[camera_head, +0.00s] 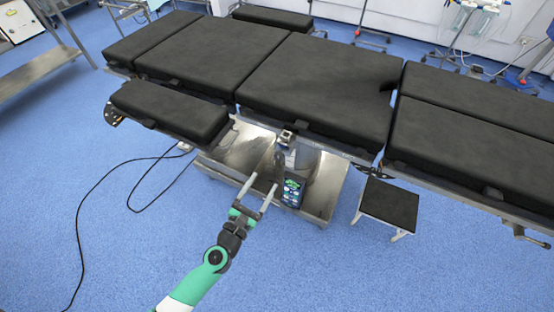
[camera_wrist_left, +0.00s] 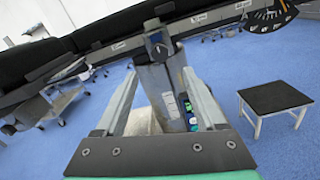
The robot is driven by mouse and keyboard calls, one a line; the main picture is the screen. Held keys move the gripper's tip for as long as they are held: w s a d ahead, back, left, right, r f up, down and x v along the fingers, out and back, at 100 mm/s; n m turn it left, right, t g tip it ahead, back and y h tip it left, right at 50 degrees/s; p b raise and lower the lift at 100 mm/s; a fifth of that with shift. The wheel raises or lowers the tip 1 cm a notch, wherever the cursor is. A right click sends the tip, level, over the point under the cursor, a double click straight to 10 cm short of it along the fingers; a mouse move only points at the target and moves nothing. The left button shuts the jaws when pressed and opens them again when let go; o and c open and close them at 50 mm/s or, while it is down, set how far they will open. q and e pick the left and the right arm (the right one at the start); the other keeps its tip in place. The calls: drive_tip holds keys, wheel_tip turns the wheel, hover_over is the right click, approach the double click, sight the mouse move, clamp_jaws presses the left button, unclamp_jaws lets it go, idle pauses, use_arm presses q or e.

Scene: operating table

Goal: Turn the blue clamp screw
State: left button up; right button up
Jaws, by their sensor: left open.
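A small clamp (camera_wrist_left: 157,48) with a dark bluish knob (camera_wrist_left: 154,38) sits on the side rail of the operating table, at the upper middle of the left wrist view. In the head view the clamp (camera_head: 287,137) is small at the table's near edge, and its blue colour cannot be made out. My left gripper (camera_head: 261,184) is open and empty, below and in front of the clamp and apart from it. In the left wrist view its two fingers (camera_wrist_left: 160,75) point up towards the clamp, which lies beyond and between their tips. My right gripper is not in view.
The black-padded operating table (camera_head: 320,85) spans the scene, with a metal rail along its near edge. Its steel base and column with a control panel (camera_head: 292,190) stand below. A black step stool (camera_head: 389,204) is at the right. A cable (camera_head: 90,195) lies on the floor at left.

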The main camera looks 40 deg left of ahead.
sight(278, 158)
use_arm(q)
drive_tip(key=b+x, duration=0.1)
drive_tip(key=x, duration=0.9)
drive_tip(key=shift+w+b, duration=0.25)
drive_tip(key=shift+b, duration=0.15)
clamp_jaws()
